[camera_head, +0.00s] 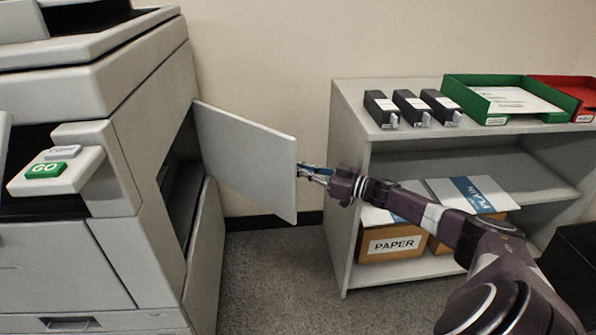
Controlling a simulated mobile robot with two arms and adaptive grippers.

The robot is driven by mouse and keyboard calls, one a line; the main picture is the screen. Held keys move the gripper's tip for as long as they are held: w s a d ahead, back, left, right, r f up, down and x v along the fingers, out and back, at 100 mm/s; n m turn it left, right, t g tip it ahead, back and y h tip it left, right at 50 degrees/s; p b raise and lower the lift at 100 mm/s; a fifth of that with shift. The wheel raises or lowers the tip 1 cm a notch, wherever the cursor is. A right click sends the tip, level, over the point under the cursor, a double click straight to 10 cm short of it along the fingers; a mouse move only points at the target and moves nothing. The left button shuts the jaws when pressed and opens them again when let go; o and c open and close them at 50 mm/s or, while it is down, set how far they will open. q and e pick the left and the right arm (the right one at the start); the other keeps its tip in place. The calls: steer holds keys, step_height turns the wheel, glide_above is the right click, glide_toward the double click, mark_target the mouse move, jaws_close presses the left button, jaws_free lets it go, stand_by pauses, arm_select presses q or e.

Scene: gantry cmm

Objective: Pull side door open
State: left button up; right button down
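The side door (248,158) is a pale grey panel on the right side of the copier (150,130). It stands swung out from the body, and a dark opening (180,190) shows behind it. My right gripper (304,171) is at the door's free outer edge, its fingertips at or very near that edge. The fingers are small here, and I cannot tell whether they grip the edge or are open beside it. My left gripper is not in view.
A grey shelf (352,130) stands at the right with black cartridges (411,107), a green tray (462,90), a red tray (585,90) and paper boxes (392,243). My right arm passes in front of it. Carpet (270,280) is clear between copier and shelf.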

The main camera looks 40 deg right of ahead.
steer(key=shift+w+a+r, duration=0.1)
steer(key=shift+a+r, duration=0.05)
steer(key=shift+r, duration=0.15)
steer(key=c, duration=2.5)
jaws_free()
steer(key=o, duration=0.4)
steer(key=shift+w+a+f, duration=0.15)
steer(key=shift+w+a, duration=0.05)
steer(key=shift+w, duration=0.05)
steer(key=shift+s+d, duration=0.1)
steer(key=shift+f, duration=0.1)
steer(key=shift+v, duration=6)
